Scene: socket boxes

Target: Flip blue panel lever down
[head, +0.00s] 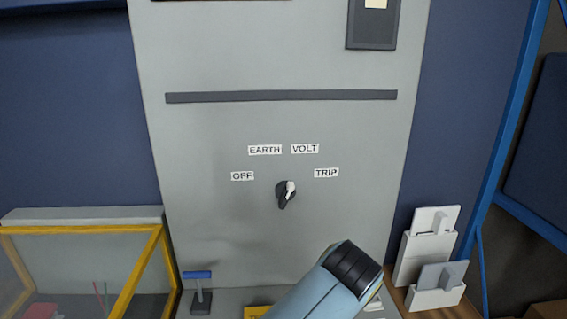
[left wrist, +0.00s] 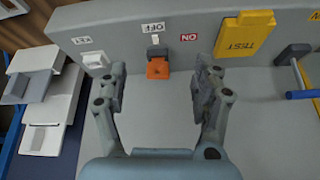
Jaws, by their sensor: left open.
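The gripper fingers are not visible in the head view. My right gripper is not in view.
The panel has a black rotary knob (head: 286,194) under several labels. A yellow TEST cover (left wrist: 243,35) lies between the left gripper and the lever. White holders (head: 427,257) stand at right. A yellow-framed clear box (head: 75,228) stands left of the lever.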

